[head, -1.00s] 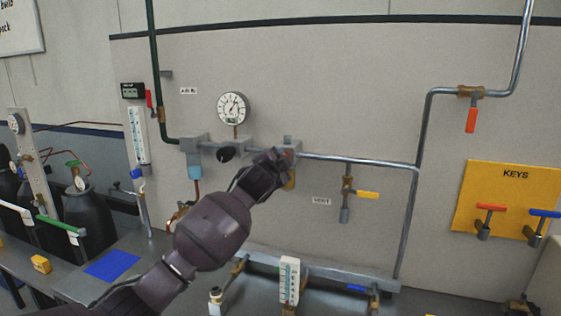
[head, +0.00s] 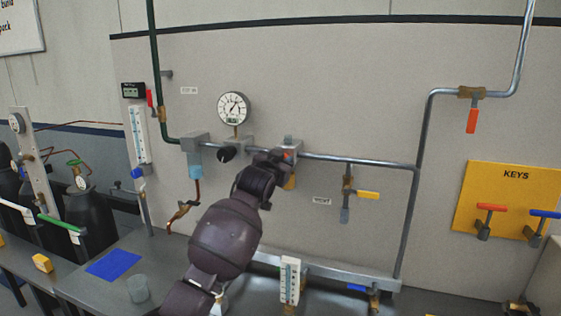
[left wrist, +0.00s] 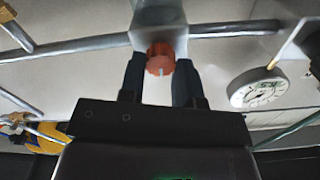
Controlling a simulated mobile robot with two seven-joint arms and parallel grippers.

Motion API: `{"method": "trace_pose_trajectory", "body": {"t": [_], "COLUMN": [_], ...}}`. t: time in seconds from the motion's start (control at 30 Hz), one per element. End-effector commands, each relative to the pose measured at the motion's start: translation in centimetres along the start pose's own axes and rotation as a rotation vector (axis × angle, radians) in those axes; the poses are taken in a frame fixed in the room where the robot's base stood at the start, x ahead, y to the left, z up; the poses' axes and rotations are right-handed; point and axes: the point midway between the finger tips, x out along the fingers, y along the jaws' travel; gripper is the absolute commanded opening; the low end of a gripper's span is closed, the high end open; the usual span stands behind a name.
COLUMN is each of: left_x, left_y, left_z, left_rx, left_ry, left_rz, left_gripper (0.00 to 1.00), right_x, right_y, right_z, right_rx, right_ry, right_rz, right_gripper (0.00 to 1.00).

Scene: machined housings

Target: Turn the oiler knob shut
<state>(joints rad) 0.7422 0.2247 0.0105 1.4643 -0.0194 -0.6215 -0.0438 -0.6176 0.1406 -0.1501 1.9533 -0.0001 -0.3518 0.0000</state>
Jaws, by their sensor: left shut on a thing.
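The oiler is a grey block (head: 291,144) on the pipe along the wall panel, with an amber bowl (head: 290,183) under it. In the left wrist view, its red-orange knob (left wrist: 160,59) with a pale mark sits under the grey block (left wrist: 158,18). My left gripper (left wrist: 161,84) has its two dark fingers on either side of the knob and is shut on it. In the head view my left gripper (head: 280,157) is at the oiler front and hides most of the knob. My right gripper is not in view.
A round gauge (head: 233,107) and a black knob (head: 226,154) are left of the oiler. A yellow-handled valve (head: 367,195) hangs to its right. A yellow KEYS board (head: 507,207) is at the far right. A clear cup (head: 138,289) stands on the bench.

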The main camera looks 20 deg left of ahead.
Motion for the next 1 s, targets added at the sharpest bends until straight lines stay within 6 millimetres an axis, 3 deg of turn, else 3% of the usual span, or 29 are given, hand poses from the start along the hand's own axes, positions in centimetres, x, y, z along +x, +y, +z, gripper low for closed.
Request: {"method": "trace_pose_trajectory", "body": {"t": [0.63, 0.67, 0.8, 1.0], "left_x": [0.0, 0.0, 0.0, 0.0], "left_y": [0.03, 0.03, 0.02, 0.01], "left_z": [0.06, 0.06, 0.04, 0.01], "left_rx": [-0.052, -0.052, -0.051, -0.05], "left_ry": [-0.001, -0.001, -0.001, 0.0], "left_rz": [0.001, 0.001, 0.001, 0.0], "left_gripper": [0.07, 0.34, 0.55, 0.56], "right_x": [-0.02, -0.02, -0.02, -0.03], "right_y": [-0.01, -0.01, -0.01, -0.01], "right_z": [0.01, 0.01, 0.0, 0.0], "right_rx": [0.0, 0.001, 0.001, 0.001], "right_ry": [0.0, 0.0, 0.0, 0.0], "right_rz": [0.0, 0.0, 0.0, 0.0], "right_gripper": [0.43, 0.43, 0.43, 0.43]}}
